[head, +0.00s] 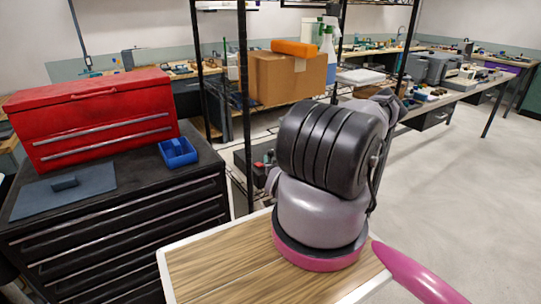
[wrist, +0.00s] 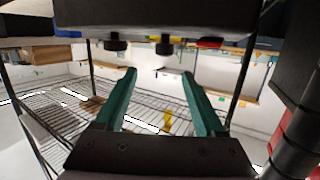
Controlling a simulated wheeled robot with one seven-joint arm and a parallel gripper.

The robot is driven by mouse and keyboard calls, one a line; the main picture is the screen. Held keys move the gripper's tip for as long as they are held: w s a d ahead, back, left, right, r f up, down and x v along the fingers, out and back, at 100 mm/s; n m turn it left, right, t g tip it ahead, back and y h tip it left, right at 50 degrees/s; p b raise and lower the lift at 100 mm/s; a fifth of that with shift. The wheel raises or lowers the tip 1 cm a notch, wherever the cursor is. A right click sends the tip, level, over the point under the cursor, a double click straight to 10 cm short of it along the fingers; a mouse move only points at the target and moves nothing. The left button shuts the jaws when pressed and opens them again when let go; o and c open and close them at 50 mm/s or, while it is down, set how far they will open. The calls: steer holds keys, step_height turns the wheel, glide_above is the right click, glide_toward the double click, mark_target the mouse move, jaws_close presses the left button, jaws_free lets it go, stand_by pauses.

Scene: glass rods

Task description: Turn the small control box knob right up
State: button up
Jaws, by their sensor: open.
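A dark box, which seems to be the control box (wrist: 155,15), fills the top of the wrist view. Two black knobs (wrist: 115,43) (wrist: 165,46) stick out of its edge, with a red part (wrist: 210,42) to their right. Which knob is the small one and how it is turned I cannot tell. My gripper (wrist: 159,74) is open, with two green fingers apart and nothing between them. The fingertips point toward the knobs and look clear of them. In the head view a dark box (head: 243,161) with a red piece shows on the rack, partly behind my arm, which hides my gripper.
A wire rack (wrist: 65,105) with dark posts surrounds the spot. In the head view it holds a cardboard box (head: 285,78) and an orange case (head: 294,48). A red toolbox (head: 95,115) and a blue bin (head: 178,152) stand on a black cabinet at left. Open floor lies right.

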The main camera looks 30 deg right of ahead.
mark_target(271, 151)
steer(key=w+d+f+n+t+y, duration=0.1)
steer(key=w, duration=0.2)
steer(key=w+d+f+n+t+y, duration=0.1)
steer(key=w+y, duration=0.1)
steer(key=w, duration=0.1)
steer(key=w+d+f+n+t+y, duration=0.1)
steer(key=w, duration=0.2)
steer(key=shift+w+d+n+t, duration=0.25)
steer(key=shift+d+n+t, duration=0.05)
steer(key=shift+d+n, duration=0.1)
